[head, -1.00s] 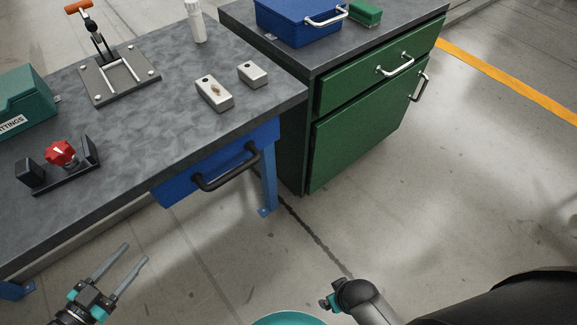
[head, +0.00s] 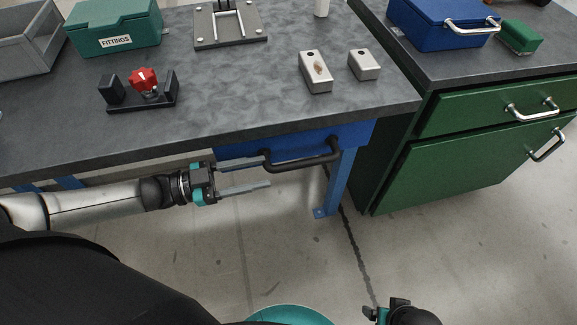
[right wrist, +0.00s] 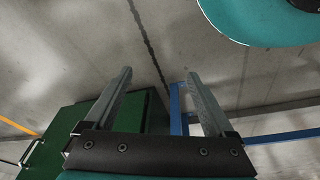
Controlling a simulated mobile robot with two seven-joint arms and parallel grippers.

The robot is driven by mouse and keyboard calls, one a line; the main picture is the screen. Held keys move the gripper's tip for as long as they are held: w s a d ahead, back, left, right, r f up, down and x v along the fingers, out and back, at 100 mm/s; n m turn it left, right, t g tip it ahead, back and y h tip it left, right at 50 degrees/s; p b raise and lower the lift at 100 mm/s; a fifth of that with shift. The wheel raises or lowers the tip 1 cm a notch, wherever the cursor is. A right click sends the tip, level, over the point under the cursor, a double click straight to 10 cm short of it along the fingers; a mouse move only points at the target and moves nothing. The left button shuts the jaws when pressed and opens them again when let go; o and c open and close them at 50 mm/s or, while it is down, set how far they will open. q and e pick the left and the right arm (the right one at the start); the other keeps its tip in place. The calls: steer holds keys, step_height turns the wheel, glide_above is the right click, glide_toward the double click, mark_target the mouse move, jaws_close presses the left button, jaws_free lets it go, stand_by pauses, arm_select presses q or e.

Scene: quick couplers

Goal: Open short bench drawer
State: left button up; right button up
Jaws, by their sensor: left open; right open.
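The blue drawer (head: 350,134) sits under the grey bench top, its front close beneath the bench edge. Its black bar handle (head: 305,162) sticks out toward me. My left gripper (head: 266,173) comes in from the left, open and pointing right, its fingers roughly level. Its upper fingertip is at the left end of the handle in the picture; I cannot tell whether it touches. Nothing shows between the fingers. My right gripper (right wrist: 158,75) is open and empty in the right wrist view, over the floor; only part of it shows at the bottom of the head view.
The bench (head: 235,80) carries a green fittings box (head: 113,28), a red-knobbed fixture (head: 143,82), a grey bin (head: 25,45) and two metal blocks (head: 316,72). A green cabinet (head: 465,165) stands to the right. Floor in front of the drawer is clear.

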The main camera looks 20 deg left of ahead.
mark_target(287, 164)
arm_select(q)
steer(key=b+x, duration=0.1)
steer(key=x, duration=0.6)
arm_select(e)
steer(key=r, duration=0.1)
steer(key=w+r, duration=0.1)
steer(key=r, duration=0.1)
steer(key=shift+w+a, duration=0.1)
steer(key=shift+w, duration=0.2)
steer(key=shift+t, duration=0.3)
arm_select(q)
jaws_close()
stand_by(0.4)
